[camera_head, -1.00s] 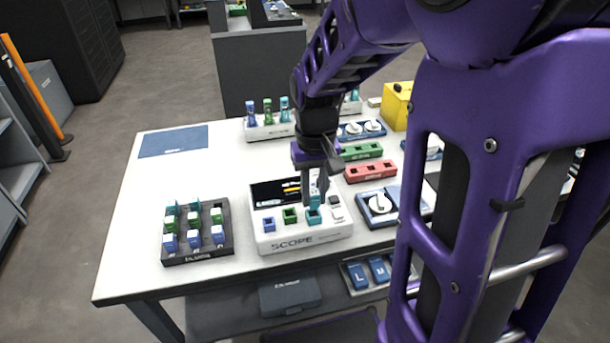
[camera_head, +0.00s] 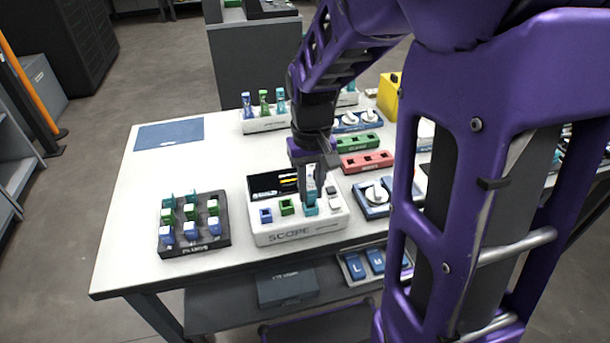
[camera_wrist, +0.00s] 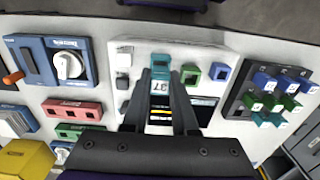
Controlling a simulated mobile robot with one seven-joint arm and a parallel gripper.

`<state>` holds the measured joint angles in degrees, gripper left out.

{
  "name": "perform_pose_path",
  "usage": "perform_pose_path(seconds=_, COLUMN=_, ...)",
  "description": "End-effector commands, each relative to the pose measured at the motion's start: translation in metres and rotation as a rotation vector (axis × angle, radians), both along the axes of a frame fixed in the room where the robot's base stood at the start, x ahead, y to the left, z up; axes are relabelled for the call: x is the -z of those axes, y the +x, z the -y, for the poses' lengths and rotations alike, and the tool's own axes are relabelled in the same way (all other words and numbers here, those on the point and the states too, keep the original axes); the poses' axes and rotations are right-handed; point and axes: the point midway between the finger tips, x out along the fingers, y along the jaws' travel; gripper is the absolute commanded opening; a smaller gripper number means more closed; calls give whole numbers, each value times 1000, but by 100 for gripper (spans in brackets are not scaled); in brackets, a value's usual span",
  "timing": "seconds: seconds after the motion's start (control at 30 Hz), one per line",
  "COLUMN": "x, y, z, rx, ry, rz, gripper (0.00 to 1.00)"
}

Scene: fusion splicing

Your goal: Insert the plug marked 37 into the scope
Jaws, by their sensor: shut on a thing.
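The plug marked 37 (camera_wrist: 160,86) is teal with a white label, seen between my gripper's fingers in the wrist view. My gripper (camera_head: 313,199) is shut on it, directly above the teal socket (camera_head: 311,210) of the scope. The scope (camera_head: 297,236) is a white box with a dark screen and a row of blue, green and teal sockets. In the wrist view the teal socket (camera_wrist: 160,62) is right at the plug's end. I cannot tell how deep the plug sits, as the fingers hide part of it.
A dark tray (camera_head: 195,246) of blue, green and teal plugs stands left of the scope. Red (camera_head: 366,168) and green blocks and a blue box with a white dial (camera_head: 375,193) lie to the right. A blue mat (camera_head: 169,134) is at the back left, with bare table in front of it.

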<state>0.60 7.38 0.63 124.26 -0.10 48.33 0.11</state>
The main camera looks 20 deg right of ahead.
Motion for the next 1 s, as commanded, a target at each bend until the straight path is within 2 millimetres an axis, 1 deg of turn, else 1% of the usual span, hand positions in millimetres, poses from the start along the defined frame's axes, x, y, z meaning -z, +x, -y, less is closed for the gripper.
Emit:
perform_pose_path(seconds=0.27, x=1, y=0, z=0, rx=0, ry=0, rz=-1, gripper=0)
perform_pose_path(seconds=0.7, x=11, y=0, z=0, rx=0, ry=0, rz=-1, gripper=0)
perform_pose_path(seconds=1.0, x=12, y=0, z=0, rx=0, ry=0, rz=-1, gripper=0)
